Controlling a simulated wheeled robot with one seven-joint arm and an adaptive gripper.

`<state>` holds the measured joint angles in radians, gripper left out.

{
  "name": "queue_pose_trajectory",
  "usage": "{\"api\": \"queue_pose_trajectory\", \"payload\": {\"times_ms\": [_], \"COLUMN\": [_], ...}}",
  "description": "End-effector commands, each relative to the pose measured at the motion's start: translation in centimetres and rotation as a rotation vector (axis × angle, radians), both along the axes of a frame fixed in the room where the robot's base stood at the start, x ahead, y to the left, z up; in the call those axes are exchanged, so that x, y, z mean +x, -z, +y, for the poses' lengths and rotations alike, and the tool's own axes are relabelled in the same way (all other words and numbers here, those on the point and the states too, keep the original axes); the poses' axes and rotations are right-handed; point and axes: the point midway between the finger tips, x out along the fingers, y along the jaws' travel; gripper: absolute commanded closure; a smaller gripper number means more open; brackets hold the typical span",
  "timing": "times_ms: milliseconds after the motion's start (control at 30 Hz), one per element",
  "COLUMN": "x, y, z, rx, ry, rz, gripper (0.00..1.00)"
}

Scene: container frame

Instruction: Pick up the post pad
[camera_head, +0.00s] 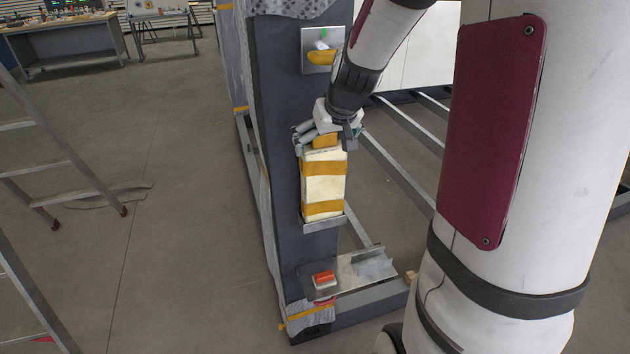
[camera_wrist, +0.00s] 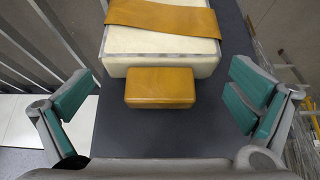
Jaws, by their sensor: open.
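The post pad (camera_head: 324,186) is a cream block with ochre bands, standing upright against the dark post on a small metal ledge. An ochre block (camera_head: 325,141) shows at its top end. My gripper (camera_head: 322,138) is at this top end, coming from above. In the wrist view, the pad (camera_wrist: 160,48) is at the top centre, with the ochre block (camera_wrist: 160,88) nearer to me. My gripper (camera_wrist: 160,92) is open, with its teal finger pads to the left and right of the block and clear gaps on both sides. The pad's lower part is outside the wrist view.
The dark post (camera_head: 283,110) stands behind the pad. Above it is a metal plate (camera_head: 317,62) with an ochre piece. Below is a metal shelf (camera_head: 352,275) with a red-orange block (camera_head: 324,279). A ladder (camera_head: 45,160) stands at the left. Open floor lies between.

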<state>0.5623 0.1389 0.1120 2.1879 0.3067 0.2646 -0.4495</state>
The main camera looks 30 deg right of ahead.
Motion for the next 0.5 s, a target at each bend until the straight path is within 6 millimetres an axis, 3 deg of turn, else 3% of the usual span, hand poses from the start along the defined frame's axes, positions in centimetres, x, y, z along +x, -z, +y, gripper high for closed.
{"api": "queue_pose_trajectory", "payload": {"times_ms": [200, 467, 500], "x": [1.1, 1.2, 1.2], "y": [1.8, 1.8, 1.8], "z": [-0.3, -0.3, -0.3], "rx": [0.000, 0.000, 0.000], "ry": [0.000, 0.000, 0.000], "rz": [0.000, -0.001, -0.001], "gripper": [0.00, 0.00, 0.09]}}
